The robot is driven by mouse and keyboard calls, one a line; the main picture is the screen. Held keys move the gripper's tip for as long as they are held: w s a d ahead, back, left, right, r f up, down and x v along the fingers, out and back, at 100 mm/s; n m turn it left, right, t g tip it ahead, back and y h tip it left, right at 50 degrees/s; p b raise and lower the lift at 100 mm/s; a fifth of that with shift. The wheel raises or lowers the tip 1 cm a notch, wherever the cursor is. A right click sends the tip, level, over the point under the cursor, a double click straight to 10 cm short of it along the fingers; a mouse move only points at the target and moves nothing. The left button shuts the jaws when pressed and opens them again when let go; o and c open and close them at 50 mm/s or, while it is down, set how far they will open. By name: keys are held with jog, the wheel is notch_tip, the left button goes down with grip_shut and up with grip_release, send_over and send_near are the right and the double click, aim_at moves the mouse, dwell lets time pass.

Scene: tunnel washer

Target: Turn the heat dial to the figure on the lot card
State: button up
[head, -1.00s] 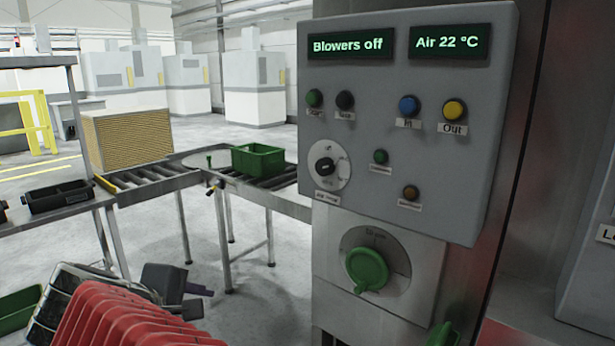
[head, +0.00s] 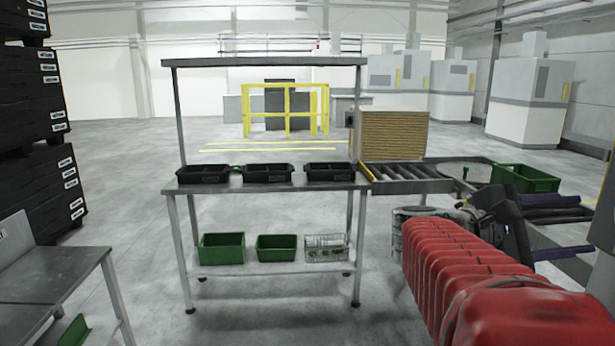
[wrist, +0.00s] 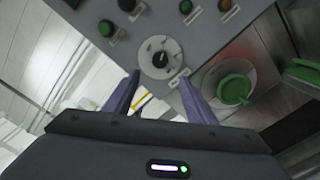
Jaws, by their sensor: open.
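In the wrist view a round pale dial with a small black knob (wrist: 160,58) sits on the grey control panel (wrist: 205,45), just beyond my fingertips. A larger green knob (wrist: 233,88) on a pale plate lies to its right. The labels and scale figures are too small to read, so I cannot tell which is the heat dial. My gripper (wrist: 159,78) is open, its two purple fingers apart and nothing between them. I cannot make out a lot card.
A steel bench (head: 265,186) holds black trays (head: 265,173), with green bins (head: 222,248) on its lower shelf. A roller conveyor (head: 410,174) with a green crate (head: 525,178) runs at the right. Black crates (head: 35,130) are stacked at the left.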

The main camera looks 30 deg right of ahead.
jog(key=x, duration=1.3)
jog(key=shift+s+d, duration=0.2)
jog(key=shift+d, duration=0.1)
jog(key=shift+c, duration=0.2)
jog(key=c, duration=1)
jog(key=shift+n, duration=0.5)
jog(key=o, duration=1)
jog(key=shift+o, duration=0.2)
